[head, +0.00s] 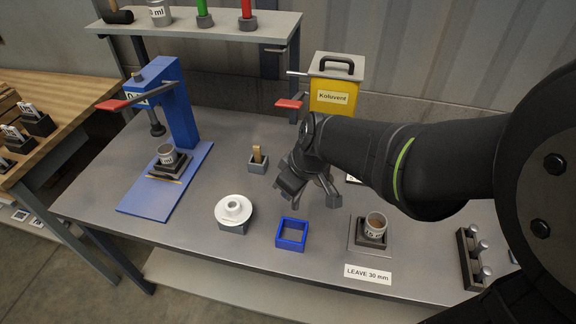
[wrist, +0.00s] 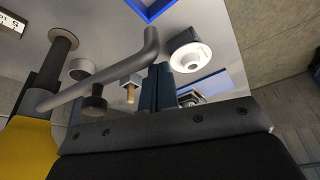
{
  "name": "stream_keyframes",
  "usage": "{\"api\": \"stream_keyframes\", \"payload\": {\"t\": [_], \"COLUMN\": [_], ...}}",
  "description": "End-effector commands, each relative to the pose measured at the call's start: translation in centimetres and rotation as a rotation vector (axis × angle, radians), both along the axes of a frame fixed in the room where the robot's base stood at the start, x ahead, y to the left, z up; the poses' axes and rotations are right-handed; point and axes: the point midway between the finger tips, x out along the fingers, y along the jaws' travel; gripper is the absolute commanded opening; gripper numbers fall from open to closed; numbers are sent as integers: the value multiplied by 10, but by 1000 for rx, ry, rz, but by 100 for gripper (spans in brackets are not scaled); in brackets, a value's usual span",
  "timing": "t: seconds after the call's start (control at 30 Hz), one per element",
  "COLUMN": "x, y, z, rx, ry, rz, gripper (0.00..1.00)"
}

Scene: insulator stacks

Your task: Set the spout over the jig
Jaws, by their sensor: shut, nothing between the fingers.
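A grey bent tube, taken as the spout (wrist: 105,85), runs from the yellow can's side in the wrist view and turns at its tip. In the head view its tip looks to be the grey piece (head: 333,199) right of my gripper (head: 289,188). My gripper is shut and empty, and its fingers (wrist: 160,88) are beside the tube; contact is unclear. No jig is labelled. A white flanged disc (head: 233,208) sits on a grey block (head: 233,229), and an empty blue square frame (head: 292,234) lies to its right.
The yellow can (head: 335,98) stands behind my arm. The blue press (head: 180,110) holds a cup at left. Another cup (head: 375,226) stands behind the "LEAVE 30 mm" card (head: 368,274). A small grey holder (head: 258,164) is left of my gripper; a peg rack (head: 470,260) is at right.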

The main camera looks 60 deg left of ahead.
Motion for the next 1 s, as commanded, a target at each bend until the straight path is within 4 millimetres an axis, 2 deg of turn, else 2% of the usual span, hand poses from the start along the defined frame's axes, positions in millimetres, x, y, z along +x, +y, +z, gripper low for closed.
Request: {"api": "stream_keyframes", "payload": {"t": [0.2, 0.6, 0.8, 1.0], "x": [26, 86, 123, 153], "y": [-35, -86, -103, -113], "z": [0, 0, 0, -1], "rx": [0, -1, -1, 0], "ry": [1, 1, 1, 1], "rz": [164, 500, 673, 813], "gripper": [0, 0, 0, 0]}}
